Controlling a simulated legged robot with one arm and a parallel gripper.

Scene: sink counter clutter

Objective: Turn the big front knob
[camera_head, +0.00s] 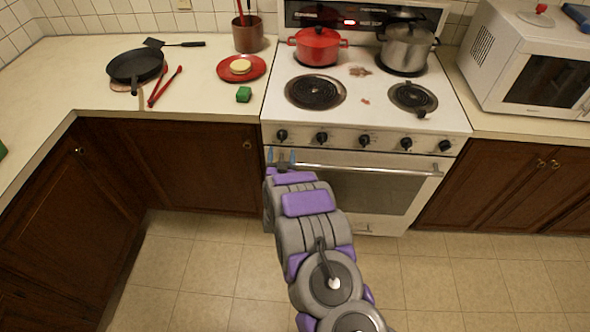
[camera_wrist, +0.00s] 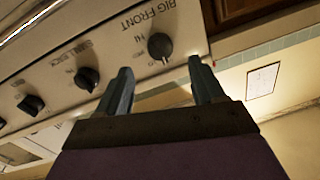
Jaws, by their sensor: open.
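The big front knob (camera_wrist: 160,46) is round and black, beside a "BIG FRONT" label at the end of the knob row in the wrist view. In the head view it appears to be the leftmost knob (camera_head: 282,135) on the white stove's front panel. My gripper (camera_head: 281,157) is just below that knob, in front of the stove. In the wrist view my gripper (camera_wrist: 160,66) is open, with its two fingers apart and nothing held. The knob lies beyond the fingertips, roughly between them in the picture, and appears apart from them.
Other black knobs (camera_wrist: 87,78) continue along the panel. The oven handle (camera_head: 370,170) runs just below the panel, close to my gripper. A red pot (camera_head: 317,47) and a steel pot (camera_head: 407,48) stand on the rear burners. The floor in front is clear.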

